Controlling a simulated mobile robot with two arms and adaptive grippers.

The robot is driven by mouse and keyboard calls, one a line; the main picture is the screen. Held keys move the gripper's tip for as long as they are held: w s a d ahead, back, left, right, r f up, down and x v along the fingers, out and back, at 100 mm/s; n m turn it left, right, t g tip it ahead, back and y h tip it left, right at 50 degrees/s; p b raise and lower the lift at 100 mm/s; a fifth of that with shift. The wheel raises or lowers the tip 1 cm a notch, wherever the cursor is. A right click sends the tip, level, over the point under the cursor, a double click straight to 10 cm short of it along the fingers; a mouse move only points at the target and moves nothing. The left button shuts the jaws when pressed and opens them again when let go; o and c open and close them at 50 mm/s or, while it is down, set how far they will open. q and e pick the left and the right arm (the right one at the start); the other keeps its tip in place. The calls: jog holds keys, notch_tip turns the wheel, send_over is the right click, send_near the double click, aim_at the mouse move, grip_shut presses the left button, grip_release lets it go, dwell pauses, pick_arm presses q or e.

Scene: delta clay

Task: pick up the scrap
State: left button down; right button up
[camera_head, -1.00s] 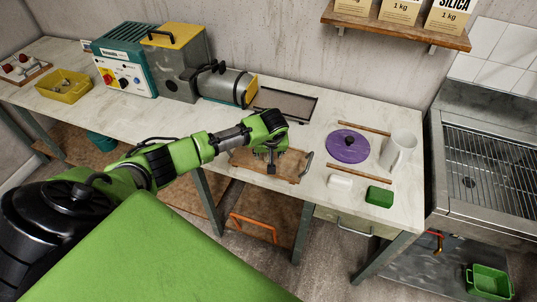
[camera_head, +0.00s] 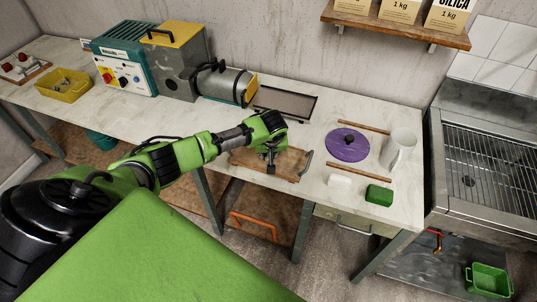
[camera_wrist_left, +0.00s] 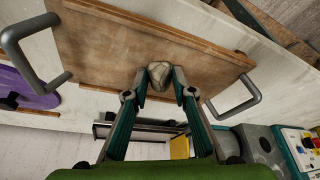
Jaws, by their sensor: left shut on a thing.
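The scrap (camera_wrist_left: 160,75) is a small greyish-beige lump in the left wrist view, between the fingertips of my left gripper (camera_wrist_left: 161,91). My left gripper is shut on it. In the head view my left gripper (camera_head: 270,165) is over the wooden board (camera_head: 293,161) with metal handles, near the bench's front edge; the scrap is too small or hidden to make out there. The board also shows behind the scrap in the left wrist view (camera_wrist_left: 110,45). I cannot tell whether the scrap still touches the board. My right gripper is not in view.
Right of the board are a purple disc (camera_head: 346,146), two wooden sticks, a white jug (camera_head: 398,151), a white block (camera_head: 340,181) and a green block (camera_head: 379,195). A dark tray (camera_head: 286,102) and a grey cylindrical machine (camera_head: 222,87) stand behind. A sink (camera_head: 482,170) is at right.

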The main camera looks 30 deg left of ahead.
pick_arm(q)
jog(key=shift+w+r+b, duration=0.1)
jog(key=shift+r+b, duration=0.2)
jog(key=shift+r, duration=0.2)
jog(key=shift+r+b, duration=0.45)
jog(key=shift+r, duration=0.25)
jog(key=s+r+b, duration=0.3)
jog(key=s+r, duration=0.7)
jog(key=s, duration=0.4)
jog(key=shift+a+r, duration=0.25)
jog(key=shift+a, duration=0.2)
